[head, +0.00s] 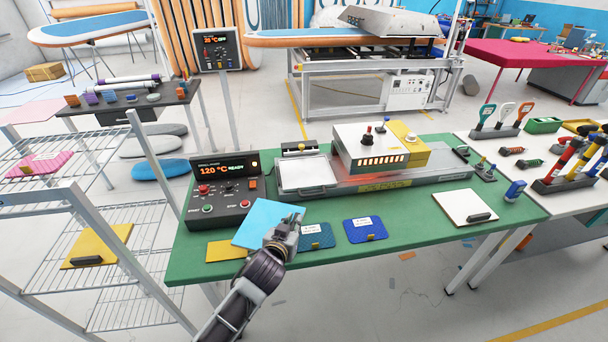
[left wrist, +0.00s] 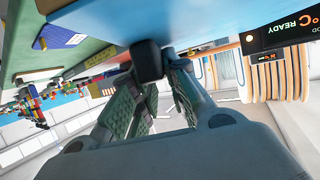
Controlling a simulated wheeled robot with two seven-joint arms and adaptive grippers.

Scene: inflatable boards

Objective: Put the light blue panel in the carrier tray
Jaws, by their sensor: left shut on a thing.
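The light blue panel (head: 262,220) is above the front left of the green table, before the control box. My left gripper (head: 285,233) is at its right side and shut on it; the hand hides part of the panel. In the left wrist view the panel (left wrist: 130,12) spreads across the top, and my fingers (left wrist: 152,72) close around its dark block-like grip (left wrist: 147,60). The carrier tray (head: 309,174), pale and flat with a raised rim, sits at the left end of the machine bed, behind the panel. It looks empty. My right gripper is not in view.
A control box (head: 222,190) reading 120 °C stands left of the tray. A white and yellow heater unit (head: 370,148) stands right of it. Yellow (head: 225,251), teal (head: 318,237) and dark blue (head: 365,230) pieces and a white panel (head: 463,206) lie along the front.

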